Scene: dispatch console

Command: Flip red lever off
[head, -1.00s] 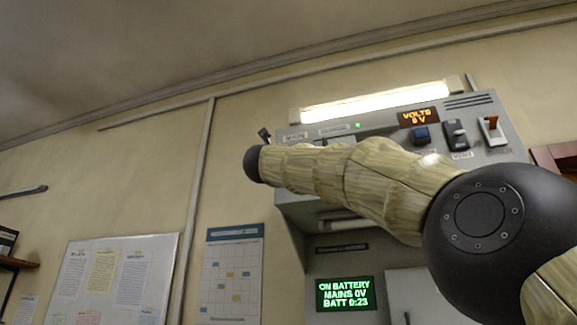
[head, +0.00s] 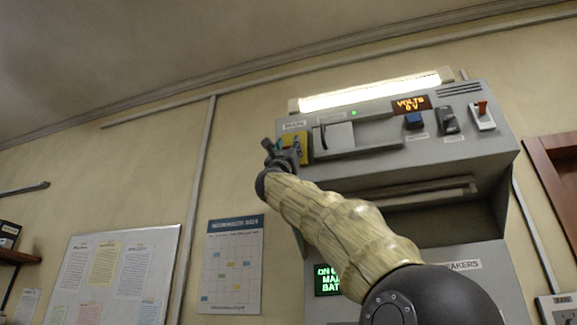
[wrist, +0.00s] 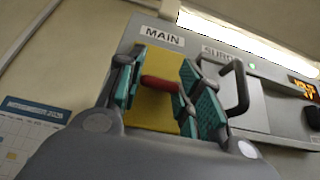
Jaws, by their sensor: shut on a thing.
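The red lever (wrist: 160,83) shows in the wrist view as a short red handle in front of a yellow plate (wrist: 158,112) under the label MAIN. In the head view the yellow plate (head: 302,148) is at the panel's left end; the red handle cannot be made out there. My gripper (wrist: 158,88) has its teal pads on both sides of the red handle and is shut on it. The right finger partly hides the lever's base. In the head view my gripper (head: 276,150) is at the yellow plate's left edge.
A guarded switch with a dark loop handle (wrist: 236,88) is close to the right of my gripper. The volts display (head: 411,104) reads 0 V.

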